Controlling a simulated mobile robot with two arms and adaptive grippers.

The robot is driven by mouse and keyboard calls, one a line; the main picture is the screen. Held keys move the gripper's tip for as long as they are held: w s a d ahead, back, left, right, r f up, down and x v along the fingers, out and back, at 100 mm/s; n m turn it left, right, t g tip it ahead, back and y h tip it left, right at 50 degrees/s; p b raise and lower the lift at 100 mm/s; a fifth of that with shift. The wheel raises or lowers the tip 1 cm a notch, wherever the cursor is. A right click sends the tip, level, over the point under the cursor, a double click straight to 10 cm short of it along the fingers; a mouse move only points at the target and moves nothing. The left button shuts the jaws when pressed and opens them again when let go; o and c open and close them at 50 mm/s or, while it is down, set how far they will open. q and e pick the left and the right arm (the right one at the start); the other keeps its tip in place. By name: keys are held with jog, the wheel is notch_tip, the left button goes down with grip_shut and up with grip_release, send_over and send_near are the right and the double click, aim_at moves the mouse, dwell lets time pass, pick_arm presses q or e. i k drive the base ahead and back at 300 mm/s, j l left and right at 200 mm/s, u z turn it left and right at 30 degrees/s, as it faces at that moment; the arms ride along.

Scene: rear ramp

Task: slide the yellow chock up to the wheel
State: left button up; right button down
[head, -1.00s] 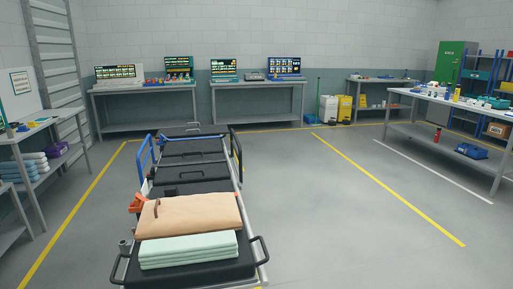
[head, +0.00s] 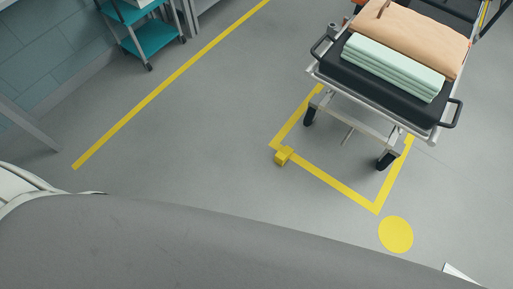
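The yellow chock (head: 283,156) is a small block on the floor in the head view. The right wheel (head: 387,160) stands farther right, inside the outline. Neither of my grippers is in view.
The stretcher (head: 441,127) carries folded mint sheets (head: 392,66) and a peach blanket (head: 415,30). A yellow disc (head: 396,234) marks the floor at the lower right. A teal cart (head: 152,38) stands at the upper left. The floor between is clear.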

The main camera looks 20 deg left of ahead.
aim_at(281, 156)
jog(key=i+j+z, duration=0.3)
jog(key=i+j, duration=0.15)
jog(key=j, duration=0.3)
jog(key=i+j+z, duration=0.15)
jog(key=j, duration=0.3)
